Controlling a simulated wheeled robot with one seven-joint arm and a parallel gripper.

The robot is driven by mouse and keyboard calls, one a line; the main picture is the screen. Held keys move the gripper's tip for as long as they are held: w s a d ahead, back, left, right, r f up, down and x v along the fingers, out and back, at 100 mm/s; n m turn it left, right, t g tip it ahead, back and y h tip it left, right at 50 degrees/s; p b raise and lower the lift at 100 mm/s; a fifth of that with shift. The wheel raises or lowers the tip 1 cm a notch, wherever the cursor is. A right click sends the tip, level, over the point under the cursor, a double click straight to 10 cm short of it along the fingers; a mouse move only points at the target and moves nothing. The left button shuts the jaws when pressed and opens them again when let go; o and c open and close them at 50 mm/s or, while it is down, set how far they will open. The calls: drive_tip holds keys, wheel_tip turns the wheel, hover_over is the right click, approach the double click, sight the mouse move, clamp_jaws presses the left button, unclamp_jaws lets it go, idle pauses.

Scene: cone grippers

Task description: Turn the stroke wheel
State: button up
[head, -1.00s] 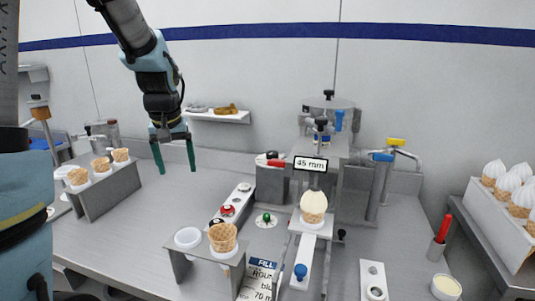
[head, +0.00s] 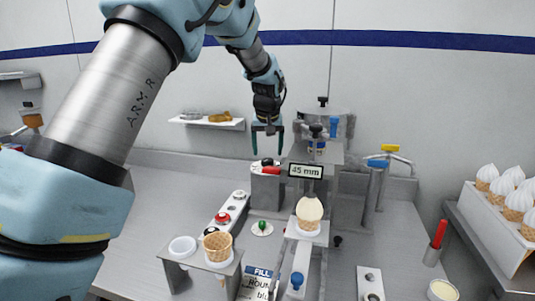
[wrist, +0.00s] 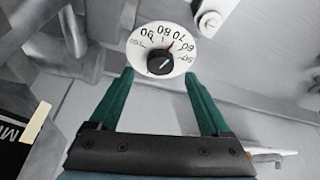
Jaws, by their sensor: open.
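The stroke wheel appears to be the black knob (wrist: 160,62) in the middle of a white dial (wrist: 143,38) marked with numbers, in the wrist view. A small red pointer sits between the numbers near 60 and 70. My gripper (wrist: 158,80) is open and empty, with a green finger on either side below the dial. In the head view my gripper (head: 267,142) points down above a grey box (head: 267,190) with a black knob (head: 267,162) on top. The knob stands below and between the fingers, apparently not touched. A display (head: 305,171) reads 45 mm.
The filling machine (head: 325,130) stands just right of my gripper, with a filled cone (head: 309,210) under it. A button panel (head: 232,208) and an empty cone (head: 218,245) are in front. A wall shelf (head: 215,123) is behind left.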

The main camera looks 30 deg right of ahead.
sight(267, 160)
drive_tip(key=shift+p+x, duration=0.45)
drive_tip(key=shift+x, duration=1.5)
drive_tip(key=shift+c, duration=0.3)
clamp_jaws()
drive_tip(key=shift+w+a+m+h+b, duration=0.15)
drive_tip(key=shift+m+h+b, duration=0.4)
drive_tip(key=shift+m, duration=0.75)
drive_tip(key=shift+m+g+h, duration=0.35)
drive_tip(key=shift+m+g, duration=0.25)
drive_tip(key=shift+m, duration=0.9)
